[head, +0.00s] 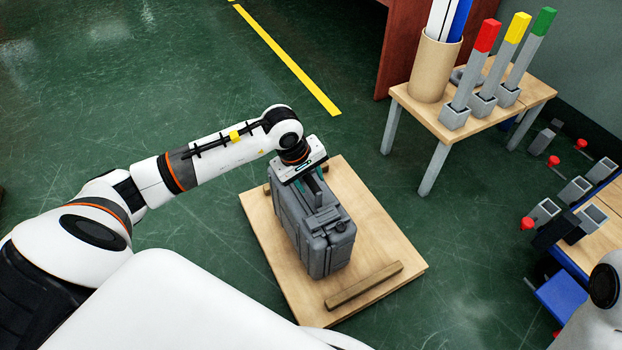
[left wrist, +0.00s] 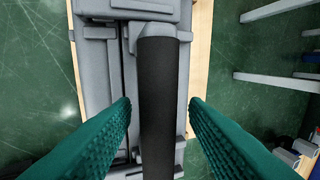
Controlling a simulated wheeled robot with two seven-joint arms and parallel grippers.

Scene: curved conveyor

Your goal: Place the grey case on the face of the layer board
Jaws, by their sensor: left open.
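The grey case (head: 308,226) stands upright on its edge on the wooden layer board (head: 392,262), between the board's raised strips. Its dark handle (left wrist: 158,95) is on top. My left gripper (head: 309,182) is over the case from above. In the left wrist view its two green fingers (left wrist: 160,125) are open, one on each side of the handle, with gaps to it. Part of the case's top is hidden by my gripper in the head view. My right gripper is not in view.
The board lies on the green floor with free room on its left and far sides. A wooden table (head: 437,128) with a cardboard tube (head: 433,68) and colored posts stands behind right. A workbench (head: 598,235) with grey fixtures is at right.

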